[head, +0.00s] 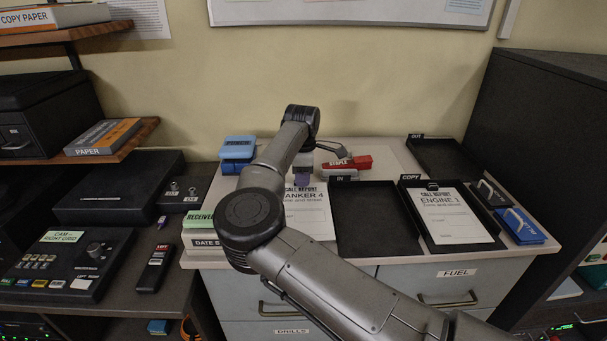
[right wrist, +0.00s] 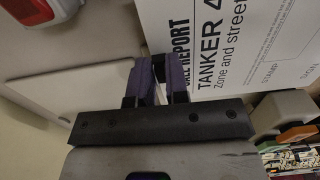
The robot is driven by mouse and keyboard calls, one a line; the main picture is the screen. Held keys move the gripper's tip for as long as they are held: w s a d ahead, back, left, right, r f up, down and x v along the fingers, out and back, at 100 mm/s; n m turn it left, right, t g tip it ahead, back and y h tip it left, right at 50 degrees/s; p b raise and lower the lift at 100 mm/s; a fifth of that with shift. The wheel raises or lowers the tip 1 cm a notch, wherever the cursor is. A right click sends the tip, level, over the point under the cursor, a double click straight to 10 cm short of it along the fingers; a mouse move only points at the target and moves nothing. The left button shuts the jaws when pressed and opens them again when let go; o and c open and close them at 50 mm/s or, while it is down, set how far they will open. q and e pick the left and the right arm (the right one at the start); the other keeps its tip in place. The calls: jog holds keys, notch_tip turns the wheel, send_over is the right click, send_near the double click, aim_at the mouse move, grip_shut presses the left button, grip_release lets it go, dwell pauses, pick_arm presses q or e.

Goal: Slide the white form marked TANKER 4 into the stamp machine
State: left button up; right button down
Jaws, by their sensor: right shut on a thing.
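The white form marked TANKER 4 (head: 312,218) lies on the light cabinet top, its left part hidden behind my right arm. It also shows in the right wrist view (right wrist: 245,50), with its headed edge at the fingers. My right gripper (head: 303,178), with purple finger pads, is at the form's top edge and shut on it. The fingers also show in the right wrist view (right wrist: 160,82). A pale box labelled "DATE S…" (head: 204,243) stands left of the form; the rest of its label is hidden by my arm, so I cannot tell if it is the stamp machine. My left gripper is not visible.
Right of the form are an empty black IN tray (head: 375,222) and a COPY tray (head: 480,238) holding the ENGINE 1 form (head: 450,215). A red stapler (head: 347,163) and blue boxes (head: 238,150) stand behind. A green receiver block (head: 199,219) is at left.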

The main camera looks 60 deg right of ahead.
aim_at(291, 185)
jog(key=shift+f, duration=0.65)
jog(key=shift+w+a, duration=0.45)
jog(key=shift+w, duration=0.2)
jog(key=shift+w+a, duration=0.4)
jog(key=shift+w, duration=0.25)
jog(key=shift+w+a+p, duration=0.25)
jog(key=shift+w+a, duration=0.15)
jog(key=shift+w, duration=0.25)
jog(key=shift+w+a+p, duration=0.2)
jog(key=shift+w+a, duration=0.2)
jog(key=shift+w, duration=0.25)
jog(key=shift+w+f, duration=0.1)
jog(key=shift+a, duration=0.1)
jog(key=shift+w+a, duration=0.1)
jog(key=shift+w, duration=0.15)
jog(key=shift+w+a+p, duration=0.2)
jog(key=shift+w+p, duration=0.05)
jog(key=shift+p, duration=0.15)
jog(key=shift+f, duration=0.1)
